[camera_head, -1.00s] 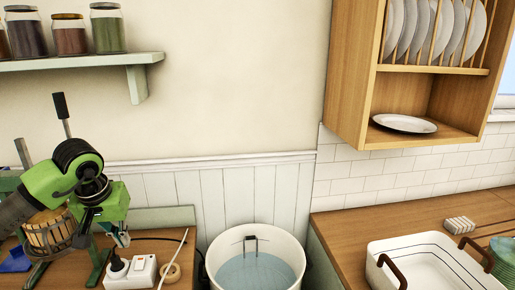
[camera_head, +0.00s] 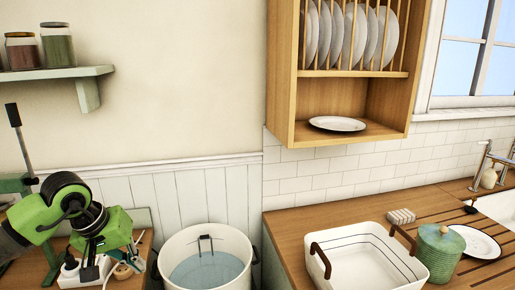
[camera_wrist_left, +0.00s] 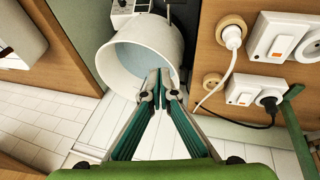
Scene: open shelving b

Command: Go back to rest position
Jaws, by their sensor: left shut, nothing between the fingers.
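My left arm comes in from the left in the head view, green and black, and my left gripper (camera_head: 112,270) hangs low at the front edge of the left wooden counter. In the left wrist view the left gripper's teal fingers (camera_wrist_left: 160,85) meet at their tips, shut and empty. Past the tips is a white bucket (camera_wrist_left: 118,78) with pale blue inside. The bucket (camera_head: 232,238) stands to the right of the gripper in the head view. My right gripper is not in view.
A power strip (camera_wrist_left: 280,38) with plugs and cords lies by the left gripper. On the right counter are a white tray (camera_head: 330,237), a green jar (camera_head: 440,250) and a plate (camera_head: 478,243). A plate rack (camera_head: 283,80) hangs above. A shelf (camera_head: 55,77) with jars is at upper left.

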